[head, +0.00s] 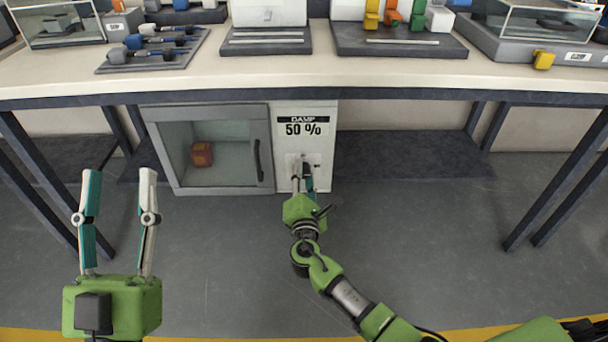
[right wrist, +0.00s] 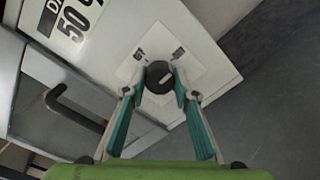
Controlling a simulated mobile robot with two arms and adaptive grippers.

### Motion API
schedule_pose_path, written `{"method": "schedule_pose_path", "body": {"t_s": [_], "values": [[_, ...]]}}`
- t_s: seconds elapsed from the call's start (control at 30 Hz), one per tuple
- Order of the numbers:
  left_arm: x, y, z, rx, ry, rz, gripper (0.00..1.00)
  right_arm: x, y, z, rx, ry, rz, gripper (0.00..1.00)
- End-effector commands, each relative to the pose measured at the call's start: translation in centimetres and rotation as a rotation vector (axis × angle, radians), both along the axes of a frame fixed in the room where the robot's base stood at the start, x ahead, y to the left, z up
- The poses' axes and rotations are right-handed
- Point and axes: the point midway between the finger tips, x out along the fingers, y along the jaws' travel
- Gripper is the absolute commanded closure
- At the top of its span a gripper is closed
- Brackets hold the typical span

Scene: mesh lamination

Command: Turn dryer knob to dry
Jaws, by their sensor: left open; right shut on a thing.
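The dryer is a low grey cabinet under the table, with a glass-fronted door (head: 210,150) and a white panel (head: 320,150) that reads "DAMP 50 %". The dryer knob (right wrist: 159,77) is round and dark with a short light mark, on a pale plate with two small labels I cannot read surely. My right gripper (head: 303,168) is at the lower panel and hides the knob in the head view. In the right wrist view my right gripper (right wrist: 157,90) has its fingers closed on either side of the knob. My left gripper (head: 120,174) is open and empty at the left.
The door's dark handle (head: 257,160) is left of the knob. The table (head: 300,72) above carries trays and parts. The floor (head: 420,230) in front is clear.

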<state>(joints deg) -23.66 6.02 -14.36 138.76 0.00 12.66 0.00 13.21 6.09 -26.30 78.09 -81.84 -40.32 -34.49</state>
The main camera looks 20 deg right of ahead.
Motion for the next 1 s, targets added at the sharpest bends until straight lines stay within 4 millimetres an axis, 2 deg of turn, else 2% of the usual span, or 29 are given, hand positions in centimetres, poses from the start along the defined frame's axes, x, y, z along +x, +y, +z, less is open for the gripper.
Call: {"method": "schedule_pose_path", "body": {"t_s": [0.37,0.4,0.43,0.8,0.87,1.0], "values": [[0.1,0.0,-0.1,0.002,0.006,0.001,0.56,-0.1,0.2,-0.2,-0.003,0.005,0.003,0.95],[0.1,0.0,-0.1,0.002,0.006,0.001,0.56,-0.1,0.2,-0.2,-0.002,0.005,0.003,0.63],[0.1,0.0,-0.1,0.002,0.006,0.001,0.56,-0.1,0.1,-0.2,-0.002,0.005,0.003,0.56],[0.0,0.0,0.0,0.001,0.002,-0.001,0.56,-0.2,0.1,-0.1,-0.002,0.002,0.002,0.56],[0.0,0.0,0.0,0.001,0.002,-0.001,0.56,-0.6,0.2,-0.1,-0.001,0.002,0.002,0.56],[0.0,0.0,0.0,0.001,0.003,-0.001,0.56,-2.6,0.8,-0.2,0.001,0.004,0.002,0.56]]}}
